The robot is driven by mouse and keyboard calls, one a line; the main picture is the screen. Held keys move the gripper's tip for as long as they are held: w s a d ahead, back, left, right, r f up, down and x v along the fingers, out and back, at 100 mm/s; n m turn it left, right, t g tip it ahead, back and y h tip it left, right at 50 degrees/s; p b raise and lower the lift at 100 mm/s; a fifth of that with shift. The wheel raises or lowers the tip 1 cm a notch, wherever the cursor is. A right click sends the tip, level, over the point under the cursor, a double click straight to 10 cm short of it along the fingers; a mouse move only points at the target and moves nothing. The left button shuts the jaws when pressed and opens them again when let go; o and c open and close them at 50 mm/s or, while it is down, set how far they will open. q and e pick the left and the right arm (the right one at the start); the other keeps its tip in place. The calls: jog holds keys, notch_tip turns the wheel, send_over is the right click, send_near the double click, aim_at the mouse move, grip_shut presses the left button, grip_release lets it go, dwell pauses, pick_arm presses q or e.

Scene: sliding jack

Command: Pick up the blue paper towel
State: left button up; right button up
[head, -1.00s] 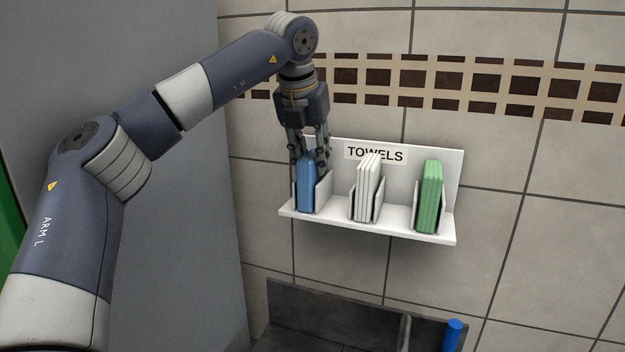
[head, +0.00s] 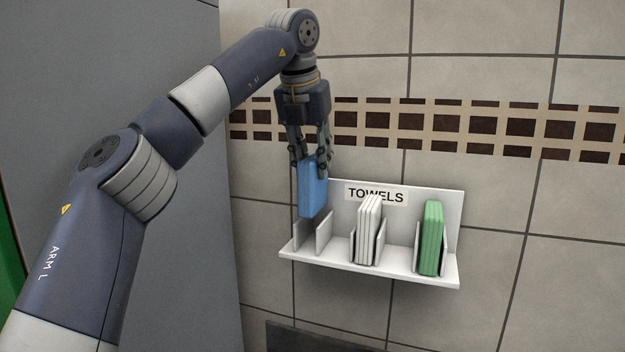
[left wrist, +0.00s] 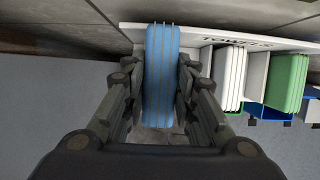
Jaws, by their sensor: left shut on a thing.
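The blue paper towel (head: 312,190) is a folded upright stack. My left gripper (head: 311,166) points down and is shut on its upper part, holding it just above the left slot of the white towel shelf (head: 375,272). That slot's two dividers (head: 318,230) stand empty below it. In the left wrist view the blue paper towel (left wrist: 161,75) sits between the fingers of the left gripper (left wrist: 160,95). My right gripper is not in view.
White towels (head: 368,230) stand in the middle slot and green towels (head: 432,237) in the right slot. A grey panel (head: 190,240) is at the left.

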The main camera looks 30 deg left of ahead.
pick_arm(q)
notch_tip(320, 180, up, 11)
jog(key=p, duration=0.4)
jog(key=shift+f, duration=0.15)
jog(key=o, duration=0.3)
jog(key=shift+c, duration=1.4)
